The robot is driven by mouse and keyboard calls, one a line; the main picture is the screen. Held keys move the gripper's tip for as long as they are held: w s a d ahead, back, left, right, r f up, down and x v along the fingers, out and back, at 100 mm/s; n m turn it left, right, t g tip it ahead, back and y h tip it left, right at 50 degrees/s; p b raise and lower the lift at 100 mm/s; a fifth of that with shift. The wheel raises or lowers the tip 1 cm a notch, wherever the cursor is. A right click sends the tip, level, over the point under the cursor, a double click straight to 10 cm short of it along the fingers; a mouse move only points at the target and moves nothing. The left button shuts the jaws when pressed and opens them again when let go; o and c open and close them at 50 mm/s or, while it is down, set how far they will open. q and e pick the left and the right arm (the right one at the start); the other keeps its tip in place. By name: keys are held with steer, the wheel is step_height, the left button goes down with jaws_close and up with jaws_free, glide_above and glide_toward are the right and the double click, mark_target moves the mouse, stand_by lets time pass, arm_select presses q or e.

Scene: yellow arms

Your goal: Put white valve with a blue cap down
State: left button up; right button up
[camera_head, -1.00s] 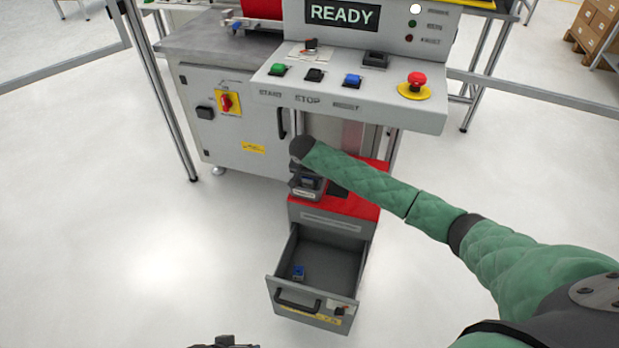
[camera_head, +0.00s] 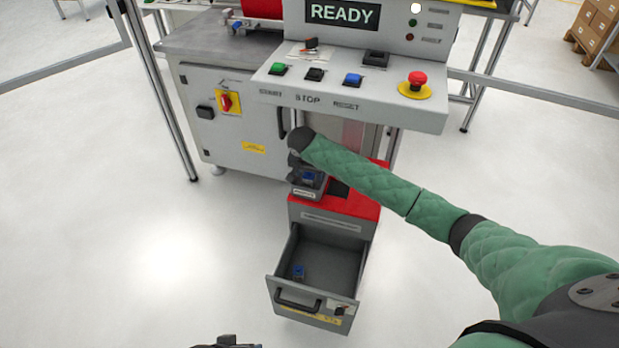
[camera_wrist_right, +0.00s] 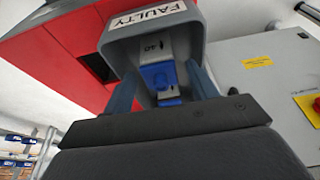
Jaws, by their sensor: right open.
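A white valve with a blue cap (camera_wrist_right: 158,76) sits in a grey bin (camera_wrist_right: 183,20) labelled FAULTY. In the head view the blue cap (camera_head: 309,177) shows in the same bin (camera_head: 304,193), on top of the red cabinet. My right gripper (camera_wrist_right: 165,85) is open, with one finger on each side of the valve and gaps between. In the head view my right gripper (camera_head: 296,168) is over the bin and partly hidden by the wrist. A dark part at the bottom edge, likely my left gripper (camera_head: 228,342), is mostly cut off.
A control panel (camera_head: 350,105) with buttons and a red emergency stop (camera_head: 418,80) overhangs behind the bin. The floor on both sides is clear.

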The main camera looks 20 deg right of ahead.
mark_target(308, 178)
steer(key=shift+v, duration=2)
